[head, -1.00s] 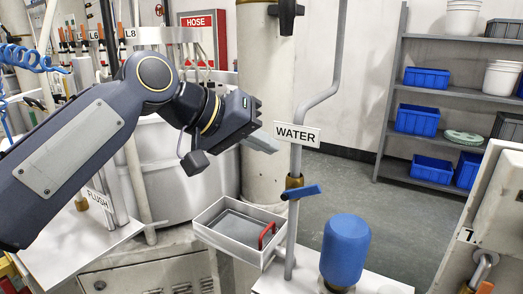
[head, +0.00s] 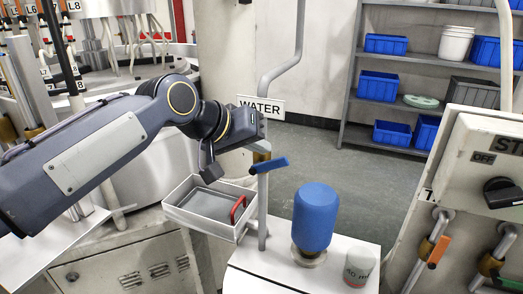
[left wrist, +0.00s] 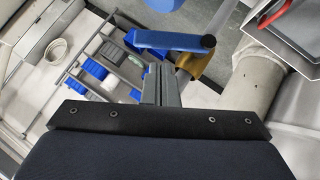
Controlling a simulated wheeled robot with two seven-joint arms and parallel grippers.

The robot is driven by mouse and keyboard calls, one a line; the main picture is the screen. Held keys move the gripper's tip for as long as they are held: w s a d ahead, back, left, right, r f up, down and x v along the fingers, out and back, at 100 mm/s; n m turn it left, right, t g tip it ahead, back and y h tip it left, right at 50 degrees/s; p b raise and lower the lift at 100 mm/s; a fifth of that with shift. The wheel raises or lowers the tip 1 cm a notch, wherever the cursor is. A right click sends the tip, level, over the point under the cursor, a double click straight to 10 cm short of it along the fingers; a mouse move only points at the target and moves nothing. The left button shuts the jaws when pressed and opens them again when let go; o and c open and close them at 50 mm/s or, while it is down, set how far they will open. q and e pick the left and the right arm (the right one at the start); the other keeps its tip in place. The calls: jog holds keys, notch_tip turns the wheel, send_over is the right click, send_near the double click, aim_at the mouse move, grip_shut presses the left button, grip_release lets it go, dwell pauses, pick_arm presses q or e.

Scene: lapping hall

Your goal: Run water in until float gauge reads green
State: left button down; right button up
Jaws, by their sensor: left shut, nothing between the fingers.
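The water valve has a blue lever (head: 270,165) on a brass body (head: 260,155), set on a grey upright pipe under the WATER sign (head: 262,105). The lever points across the pipe. In the left wrist view the lever (left wrist: 170,42) and the brass body (left wrist: 197,65) lie just ahead of my fingertips. My left gripper (head: 262,146) is shut and empty, close to the valve in the head view; the pipe partly hides its fingers. Its closed fingers also show in the left wrist view (left wrist: 160,82). I cannot make out a float gauge. My right gripper is out of view.
A tray (head: 207,207) with a red handle stands left of the pipe. A blue cylinder (head: 316,217) and a small marked cup (head: 358,267) stand on the white top to the right. A grey panel with a black knob (head: 503,190) is at far right.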

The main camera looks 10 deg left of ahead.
aim_at(279, 166)
pick_arm(q)
jog(key=shift+d+f, duration=0.35)
jog(key=shift+f, duration=0.25)
jog(key=shift+s, duration=0.1)
jog(key=shift+d+y+p, duration=0.2)
jog(key=shift+y+p, duration=0.1)
jog(key=shift+p, duration=0.1)
jog(key=shift+d+f+m, duration=0.1)
jog(key=shift+m, duration=0.2)
jog(key=shift+s+d+f+m+y+p, duration=0.15)
jog(key=shift+d+f+m+y+p, duration=0.3)
jog(key=shift+y, duration=0.45)
jog(key=shift+s+d+f+b, duration=0.1)
jog(key=shift+d+f+b, duration=0.35)
jog(key=shift+d+f, duration=0.15)
